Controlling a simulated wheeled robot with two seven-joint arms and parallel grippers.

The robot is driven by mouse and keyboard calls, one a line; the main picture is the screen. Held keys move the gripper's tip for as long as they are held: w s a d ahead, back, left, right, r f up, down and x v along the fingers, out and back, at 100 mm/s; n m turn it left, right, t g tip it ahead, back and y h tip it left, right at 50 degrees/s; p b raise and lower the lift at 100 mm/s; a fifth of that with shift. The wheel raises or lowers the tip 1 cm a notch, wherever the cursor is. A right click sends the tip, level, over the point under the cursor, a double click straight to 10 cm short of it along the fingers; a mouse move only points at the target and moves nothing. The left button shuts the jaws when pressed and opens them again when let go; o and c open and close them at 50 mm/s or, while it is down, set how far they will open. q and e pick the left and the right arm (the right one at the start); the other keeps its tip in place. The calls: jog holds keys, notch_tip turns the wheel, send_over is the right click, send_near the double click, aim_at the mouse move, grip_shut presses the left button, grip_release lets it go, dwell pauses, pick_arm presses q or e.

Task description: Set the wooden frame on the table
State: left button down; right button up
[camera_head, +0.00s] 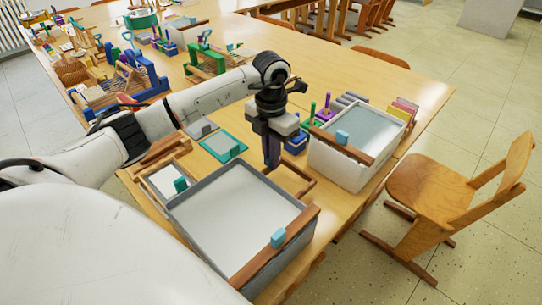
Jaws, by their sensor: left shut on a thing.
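The wooden frame (302,172) is a thin brown frame, seen just right of my left gripper's fingertips, between the large grey tub and the white tub. My left gripper (272,163) points down over the table (230,125) and is shut on the frame's left part. The fingers and the large grey tub's rim hide part of the frame. I cannot tell whether the frame touches the table. My right gripper is not in view.
The large grey tub (190,198) stands in front, with a wooden bar on its right rim. The white tub (325,160) stands to the right. Small teal-edged trays (222,145) lie left of the gripper. Colourful tools crowd the far left. A wooden chair (430,190) stands at right.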

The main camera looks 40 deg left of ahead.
pick_arm(q)
jog(key=shift+f, duration=0.6)
dwell(1.3)
jog(key=shift+f+b, duration=0.5)
jog(key=shift+f, duration=0.45)
dwell(1.1)
jog(key=c, duration=1.8)
grip_release()
notch_tip(320, 180, up, 10)
jog(key=shift+r, duration=0.2)
